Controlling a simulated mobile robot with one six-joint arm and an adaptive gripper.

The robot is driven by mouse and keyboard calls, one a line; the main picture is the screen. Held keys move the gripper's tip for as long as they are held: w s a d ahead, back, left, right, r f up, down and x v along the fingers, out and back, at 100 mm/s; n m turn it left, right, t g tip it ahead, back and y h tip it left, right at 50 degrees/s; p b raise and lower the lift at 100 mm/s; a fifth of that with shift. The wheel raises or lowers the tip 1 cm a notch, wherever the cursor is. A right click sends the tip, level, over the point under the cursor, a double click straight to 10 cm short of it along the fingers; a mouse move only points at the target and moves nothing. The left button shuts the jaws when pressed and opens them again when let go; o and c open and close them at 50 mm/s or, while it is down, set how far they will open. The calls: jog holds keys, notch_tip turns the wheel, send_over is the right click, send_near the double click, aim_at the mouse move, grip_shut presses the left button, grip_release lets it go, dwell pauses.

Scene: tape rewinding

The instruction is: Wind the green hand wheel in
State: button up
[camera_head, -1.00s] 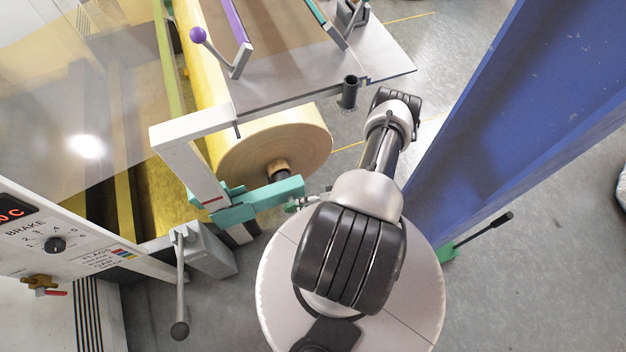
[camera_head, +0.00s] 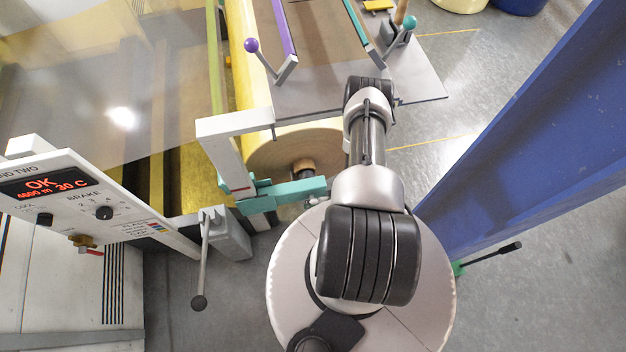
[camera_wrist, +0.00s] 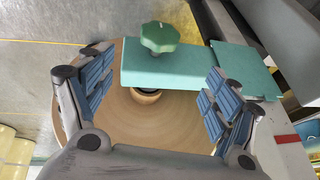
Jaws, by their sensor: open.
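The green hand wheel (camera_wrist: 160,37) is a lobed knob at the top middle of the wrist view, on the flat teal arm (camera_wrist: 185,68). That teal arm also shows in the head view (camera_head: 285,193), crossing the end of the roll; I cannot make out the wheel clearly there. My gripper (camera_wrist: 159,76) is open and empty, with one blue-padded finger at each side of the wrist view. The wheel appears between the fingers but farther up the picture, and I see no contact. In the head view my arm hides the gripper.
The large tan roll (camera_head: 275,152) with its core (camera_head: 303,167) lies behind the teal arm. A grey lever (camera_head: 203,265) hangs by the control panel (camera_head: 88,195) at the left. A blue beam (camera_head: 510,140) stands close on the right.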

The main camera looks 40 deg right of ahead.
jog(key=b+x, duration=0.7)
jog(key=x, duration=1)
jog(key=shift+s+d+f+b, duration=0.1)
jog(key=shift+f+b, duration=0.15)
jog(key=shift+b, duration=0.15)
jog(key=shift+c, duration=0.3)
jog(key=c, duration=1)
